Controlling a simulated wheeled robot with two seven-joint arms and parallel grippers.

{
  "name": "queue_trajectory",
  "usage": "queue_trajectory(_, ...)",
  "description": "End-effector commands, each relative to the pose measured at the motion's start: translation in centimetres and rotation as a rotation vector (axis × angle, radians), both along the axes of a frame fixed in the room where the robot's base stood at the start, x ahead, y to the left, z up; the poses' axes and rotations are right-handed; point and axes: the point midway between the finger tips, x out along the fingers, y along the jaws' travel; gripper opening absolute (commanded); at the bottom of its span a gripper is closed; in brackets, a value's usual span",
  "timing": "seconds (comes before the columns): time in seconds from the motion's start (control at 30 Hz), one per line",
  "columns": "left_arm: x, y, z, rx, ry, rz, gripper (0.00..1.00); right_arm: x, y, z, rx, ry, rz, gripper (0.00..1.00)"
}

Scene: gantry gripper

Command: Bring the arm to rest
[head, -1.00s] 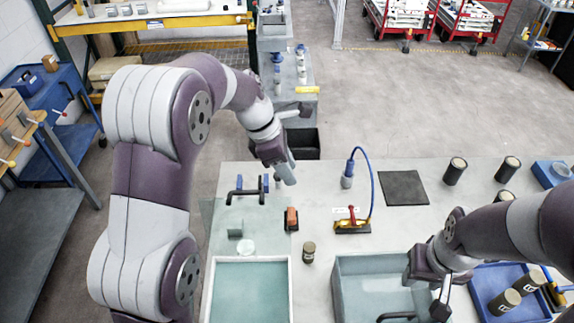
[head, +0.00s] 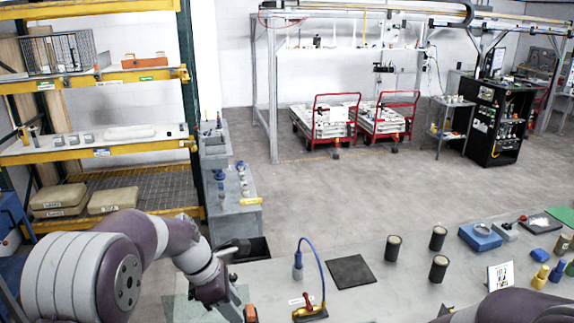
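My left arm, purple and pale grey, comes in from the lower left and bends over the left end of the grey worktable (head: 390,270). My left gripper (head: 232,305) points down near the table's left edge, beside an orange-topped block (head: 251,313). I see nothing clearly held in it, but its finger gap does not show. Of my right arm only a purple link shows at the bottom right edge. My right gripper is below the picture.
A blue-hosed tool (head: 310,280), a black mat (head: 351,271), several dark cylinders (head: 393,248) and a blue box (head: 480,236) stand on the table. A yellow shelf rack (head: 95,80) stands at the left. Red carts (head: 325,122) stand far back, with open floor before them.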

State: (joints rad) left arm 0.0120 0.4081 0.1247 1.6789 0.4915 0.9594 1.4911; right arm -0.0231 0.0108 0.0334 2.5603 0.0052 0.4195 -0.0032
Motion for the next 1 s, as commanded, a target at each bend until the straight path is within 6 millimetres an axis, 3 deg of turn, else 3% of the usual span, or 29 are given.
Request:
queue_trajectory(0.27, 0.0, 1.1, -1.3, 0.075, -0.146, -0.295, 0.40, 0.0, 0.0, 0.0, 0.000, -0.001, 0.000, 0.43)
queue_trajectory(0.47, -2.7, 3.0, -4.8, 0.184, -0.246, -0.661, 0.40, 0.0, 0.0, -1.3, 0.000, -0.001, 0.000, 0.43)
queue_trajectory(0.57, -5.1, 4.1, -7.8, 0.252, -0.302, -0.925, 0.40, 0.0, 0.0, -3.5, 0.000, -0.001, 0.000, 0.43)
queue_trajectory(0.8, -14.3, 6.6, -18.8, 0.381, -0.402, -1.665, 0.40, 0.0, 0.0, -13.4, 0.000, 0.000, 0.000, 0.43)
queue_trajectory(0.9, -17.6, 7.0, -22.4, 0.396, -0.406, -1.774, 0.40, 0.0, 0.0, -17.2, 0.000, 0.000, 0.000, 0.43)
queue_trajectory(1.0, -18.4, 6.9, -23.6, 0.411, -0.417, -1.780, 0.40, 0.0, 0.0, -18.9, 0.000, 0.000, 0.000, 0.43)
